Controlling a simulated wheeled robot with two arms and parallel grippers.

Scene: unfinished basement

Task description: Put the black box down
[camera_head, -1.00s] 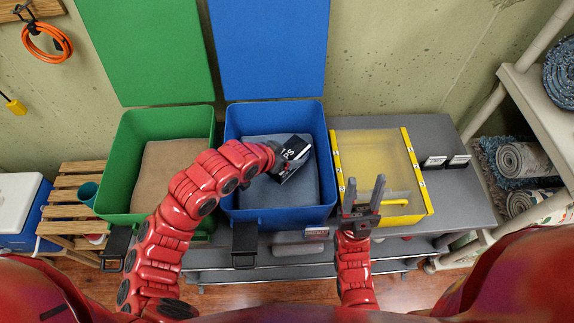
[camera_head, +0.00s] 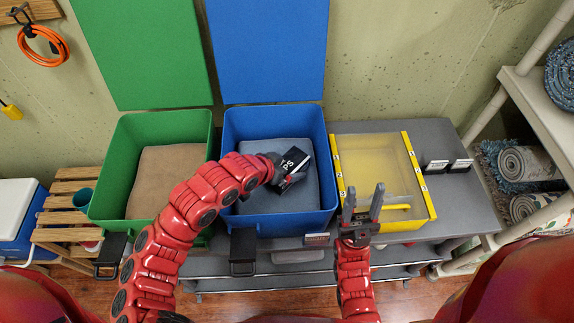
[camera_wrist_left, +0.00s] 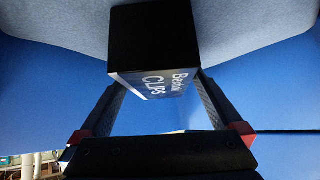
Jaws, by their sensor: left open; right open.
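The black box (camera_head: 294,160), with white lettering, is inside the blue bin (camera_head: 234,140), over its grey-blue bottom. My left gripper (camera_head: 287,172) reaches into this bin at the box. In the left wrist view the box (camera_wrist_left: 153,42) lies between the tips of the open left fingers (camera_wrist_left: 163,85), its lettered side towards the palm. Its far end meets the grey-blue surface in that picture; I cannot tell whether its whole underside rests there. My right gripper (camera_head: 363,205) is open and empty, in front of the yellow-rimmed clear bin (camera_head: 424,180).
The green bin (camera_head: 121,165) stands left of the blue one, both with lids up against the wall. Small black-and-white boxes (camera_head: 448,165) sit on the grey bench at right. A wooden slatted rack (camera_head: 62,219) is at left, a shelf with rolled rugs (camera_head: 528,163) at right.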

